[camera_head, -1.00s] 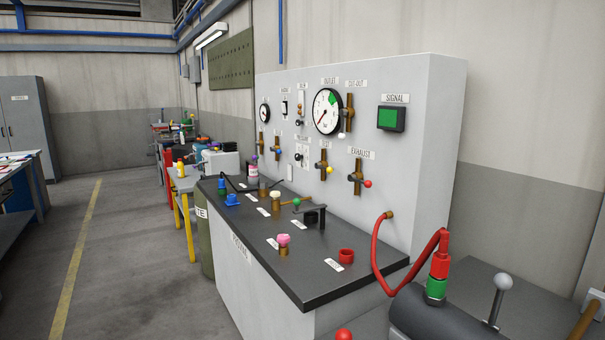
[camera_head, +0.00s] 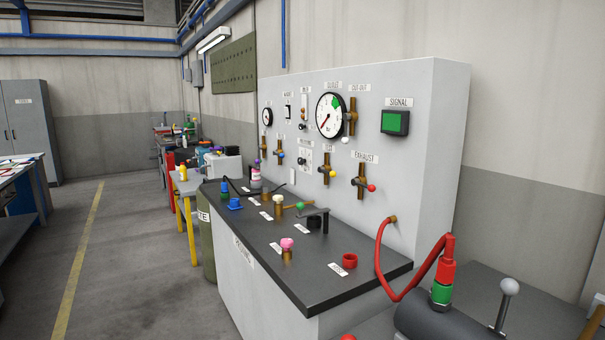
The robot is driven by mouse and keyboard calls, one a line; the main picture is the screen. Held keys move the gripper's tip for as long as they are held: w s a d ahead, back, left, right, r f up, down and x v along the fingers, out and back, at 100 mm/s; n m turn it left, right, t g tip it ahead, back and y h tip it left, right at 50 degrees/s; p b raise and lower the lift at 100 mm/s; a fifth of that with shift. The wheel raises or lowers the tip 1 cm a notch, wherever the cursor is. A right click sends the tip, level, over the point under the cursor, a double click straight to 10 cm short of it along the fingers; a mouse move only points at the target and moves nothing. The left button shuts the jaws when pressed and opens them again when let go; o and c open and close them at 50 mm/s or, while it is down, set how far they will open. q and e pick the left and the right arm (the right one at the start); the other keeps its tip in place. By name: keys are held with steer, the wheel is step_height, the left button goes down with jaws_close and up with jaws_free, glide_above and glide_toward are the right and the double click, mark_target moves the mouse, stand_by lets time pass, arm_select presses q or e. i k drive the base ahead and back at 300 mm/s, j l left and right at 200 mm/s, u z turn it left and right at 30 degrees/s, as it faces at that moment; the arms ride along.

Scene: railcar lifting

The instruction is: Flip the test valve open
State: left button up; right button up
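A grey test panel (camera_head: 405,205) carries several small brass valves with coloured knobs. A valve with a yellow knob (camera_head: 333,174) sits below the large gauge; its short label is too small to read surely, so I cannot tell if it is the test valve. To its right is the valve labelled EXHAUST with a red knob (camera_head: 371,188). The CUT-OUT valve with a white knob (camera_head: 345,140) is beside the large gauge (camera_head: 329,115). Neither gripper is in view.
A dark bench top (camera_head: 315,265) in front of the panel holds a pink knob (camera_head: 287,243), a red ring (camera_head: 349,260) and other fittings. A red hose (camera_head: 382,270) loops from the panel to a dark cylinder (camera_head: 440,318). The floor at left is open.

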mark_target(320, 169)
steer(key=i+j, duration=1)
steer(key=j, duration=0.2)
steer(key=i+j+z, duration=0.1)
steer(key=i+j, duration=0.85)
steer(key=j, duration=0.25)
steer(key=i+j, duration=0.5)
steer(key=j+z, duration=0.05)
steer(key=j, duration=0.05)
